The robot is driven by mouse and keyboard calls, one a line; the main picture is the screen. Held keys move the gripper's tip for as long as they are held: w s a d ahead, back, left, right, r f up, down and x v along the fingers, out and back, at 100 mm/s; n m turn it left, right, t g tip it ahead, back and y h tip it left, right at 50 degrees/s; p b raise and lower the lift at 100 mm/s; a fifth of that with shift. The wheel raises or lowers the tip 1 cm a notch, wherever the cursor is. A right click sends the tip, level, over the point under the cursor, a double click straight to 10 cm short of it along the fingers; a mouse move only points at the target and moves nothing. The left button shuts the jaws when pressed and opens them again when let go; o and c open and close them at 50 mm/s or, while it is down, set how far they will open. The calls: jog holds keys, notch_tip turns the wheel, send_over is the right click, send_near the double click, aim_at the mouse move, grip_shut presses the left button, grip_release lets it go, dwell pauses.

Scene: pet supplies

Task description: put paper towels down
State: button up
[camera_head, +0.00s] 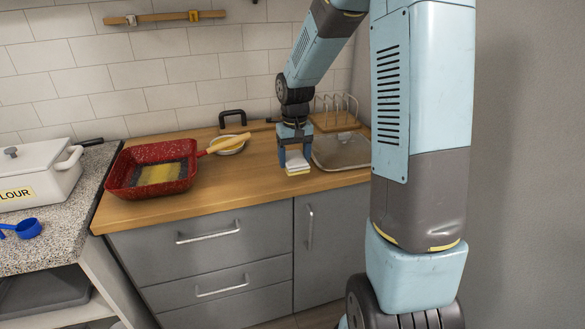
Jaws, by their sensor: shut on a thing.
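The paper towels (297,165) show as a small white stack with some yellow at its lower edge. My gripper (294,155) points down at the front part of the wooden counter (245,183) and is shut on the stack, which sits between and below its fingers. I cannot tell whether the stack touches the counter top. The gripper hides part of the stack.
Close on the right is a sink or metal tray (343,152), with a wire rack (336,108) behind it. A red pan (151,167) and a small round dish (229,146) stand to the left. The counter between pan and gripper is clear.

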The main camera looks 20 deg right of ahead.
jog(key=shift+w+d+f, duration=0.15)
jog(key=shift+w+f, duration=0.25)
jog(key=shift+f, duration=0.1)
jog(key=shift+w+f, duration=0.1)
jog(key=shift+f, duration=1.5)
jog(key=o, duration=1.2)
jog(key=shift+f, duration=0.15)
